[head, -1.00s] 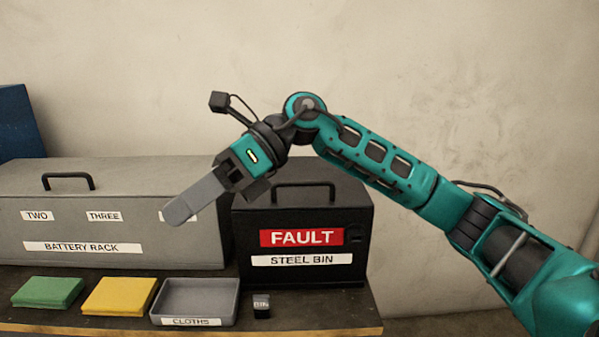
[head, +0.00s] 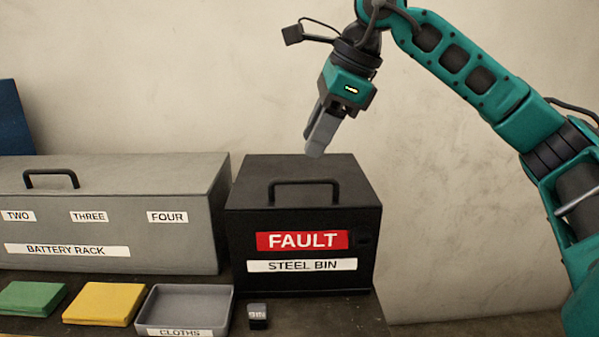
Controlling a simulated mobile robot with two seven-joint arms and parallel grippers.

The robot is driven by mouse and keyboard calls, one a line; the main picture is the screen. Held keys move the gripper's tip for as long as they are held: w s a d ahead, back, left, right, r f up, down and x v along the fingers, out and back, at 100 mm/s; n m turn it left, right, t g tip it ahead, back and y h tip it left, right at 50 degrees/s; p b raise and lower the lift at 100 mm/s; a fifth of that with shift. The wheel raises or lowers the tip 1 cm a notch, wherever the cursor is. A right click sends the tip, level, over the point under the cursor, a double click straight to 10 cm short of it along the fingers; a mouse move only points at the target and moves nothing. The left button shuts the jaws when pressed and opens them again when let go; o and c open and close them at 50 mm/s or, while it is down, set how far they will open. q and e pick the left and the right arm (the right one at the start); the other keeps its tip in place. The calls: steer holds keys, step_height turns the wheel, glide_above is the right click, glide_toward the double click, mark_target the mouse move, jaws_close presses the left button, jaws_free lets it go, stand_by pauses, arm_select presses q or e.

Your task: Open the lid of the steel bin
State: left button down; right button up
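The steel bin (head: 303,219) is a black box with a red FAULT label and a white STEEL BIN label on its front. Its lid (head: 345,168) is down, and a black bar handle (head: 303,184) stands at the lid's front edge. My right gripper (head: 316,150) is above the bin, pointing down, with its grey fingertips above and apart from the handle. The fingers overlap in this view, so I cannot tell how far apart they are. Nothing shows held in them. My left gripper is not in view.
The grey battery rack (head: 113,255) stands close to the left of the bin. A grey CLOTHS tray (head: 186,308), a yellow cloth (head: 103,303), a green cloth (head: 31,298) and a small dark block (head: 257,316) lie in front. The wall behind is bare.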

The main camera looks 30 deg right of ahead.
mark_target(300, 182)
steer(key=x, duration=0.7)
steer(key=shift+b, duration=0.4)
jaws_close()
